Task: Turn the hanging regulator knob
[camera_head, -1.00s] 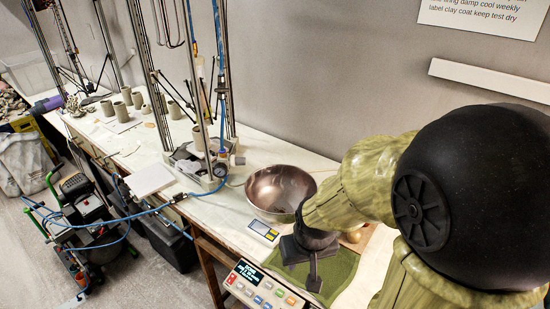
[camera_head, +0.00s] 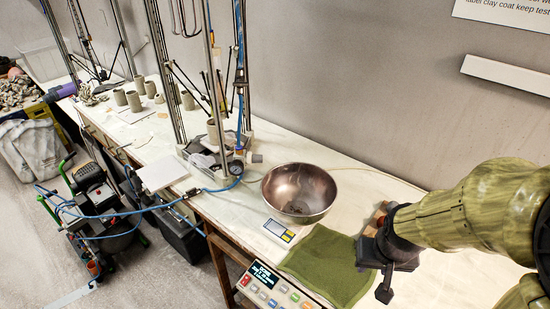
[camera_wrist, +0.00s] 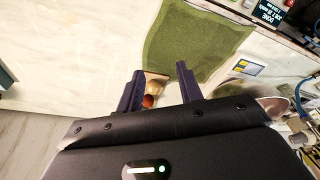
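The hanging regulator shows in the head view as a round dial gauge (camera_head: 236,167) with a pale grey knob (camera_head: 255,158) on its right, low beside the frame's uprights on the bench, with a blue hose at it. My gripper (camera_head: 376,272) is well to the right and nearer, over the right edge of the green mat. In the wrist view my gripper (camera_wrist: 158,72) has its two dark fingers wide apart. A small wooden and orange-red object (camera_wrist: 150,96) shows between them; nothing is gripped. The regulator knob cannot be made out in the wrist view.
A metal bowl (camera_head: 299,190) stands between the regulator and my gripper. A small scale (camera_head: 279,231), the green mat (camera_head: 325,262) and a button panel (camera_head: 270,287) lie nearer the front. Tall metal uprights (camera_head: 215,80) rise behind the regulator. A white board (camera_head: 160,173) lies left.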

